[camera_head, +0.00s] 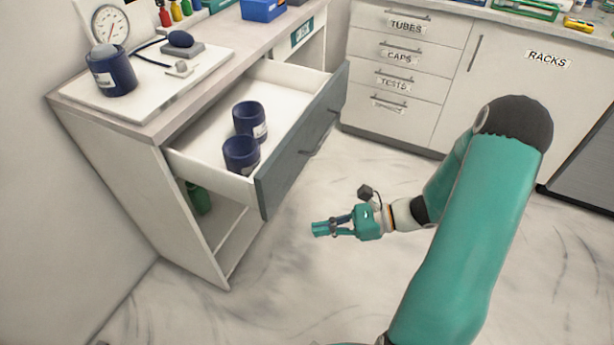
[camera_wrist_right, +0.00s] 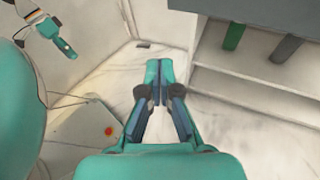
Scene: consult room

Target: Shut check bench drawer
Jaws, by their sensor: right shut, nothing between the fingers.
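The check bench drawer (camera_head: 290,150) is pulled out from the bench, with a dark grey front and a white inside. Two dark blue cups (camera_head: 250,120) with pale labels stand in it. A handle (camera_head: 316,140) is on its front. My right gripper (camera_head: 318,229) is shut and empty, in front of the drawer front and apart from it, pointing left. It also shows in the right wrist view (camera_wrist_right: 158,72), fingers together above the pale floor. My left gripper is not seen in the head view; a gripper at the upper left of the wrist view (camera_wrist_right: 66,48) looks small, its jaws unclear.
The check bench top (camera_head: 145,110) carries a gauge, another blue cup and a white board. Below the drawer is an open shelf with a green bottle (camera_head: 198,198). Labelled cabinets (camera_head: 405,60) stand behind. The floor before the drawer is clear.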

